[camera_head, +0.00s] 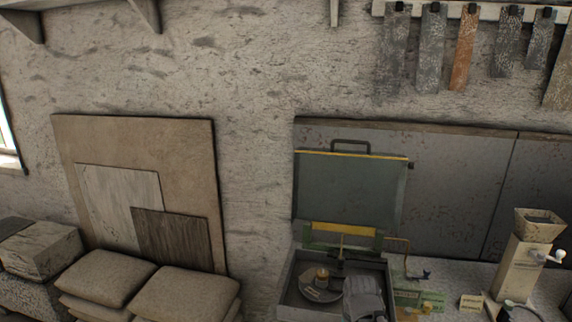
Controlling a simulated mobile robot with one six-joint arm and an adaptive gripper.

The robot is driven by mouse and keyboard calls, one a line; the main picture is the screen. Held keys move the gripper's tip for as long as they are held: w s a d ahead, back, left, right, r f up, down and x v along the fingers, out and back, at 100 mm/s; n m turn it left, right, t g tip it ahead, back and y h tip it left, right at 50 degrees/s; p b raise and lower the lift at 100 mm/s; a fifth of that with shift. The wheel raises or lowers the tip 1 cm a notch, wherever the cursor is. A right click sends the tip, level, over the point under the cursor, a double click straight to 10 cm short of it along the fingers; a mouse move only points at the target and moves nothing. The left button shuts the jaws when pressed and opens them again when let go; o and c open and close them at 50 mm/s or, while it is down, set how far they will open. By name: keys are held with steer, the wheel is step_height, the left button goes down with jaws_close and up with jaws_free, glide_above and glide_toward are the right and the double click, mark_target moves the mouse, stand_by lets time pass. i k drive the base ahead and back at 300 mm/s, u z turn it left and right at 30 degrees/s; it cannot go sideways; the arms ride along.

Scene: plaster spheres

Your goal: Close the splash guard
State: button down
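The splash guard appears to be the grey-green panel (348,190) standing upright at the back of an open grey box (286,290). It has a yellow strip along its top edge and a dark handle (351,146) above that. The panel is raised and leans near the wall backing. Inside the box are a round dark plate (320,292) with a small brass-coloured piece on it and a grey lumpy item (363,296) that I cannot identify. The box's front is cut off by the lower picture edge. My gripper is not in view.
A beige grinder-like machine (524,255) with a crank stands on the worktop at right. Small yellow-green items (425,300) lie beside the box. Stacked sacks (185,295) and leaning boards (130,185) are at left. Sample strips (466,48) hang at upper right.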

mark_target(318, 224)
steer(key=k, duration=1.3)
steer(key=z, duration=0.2)
steer(key=i, duration=0.75)
steer(key=z, duration=0.5)
steer(key=i, duration=0.95)
steer(key=z, duration=0.2)
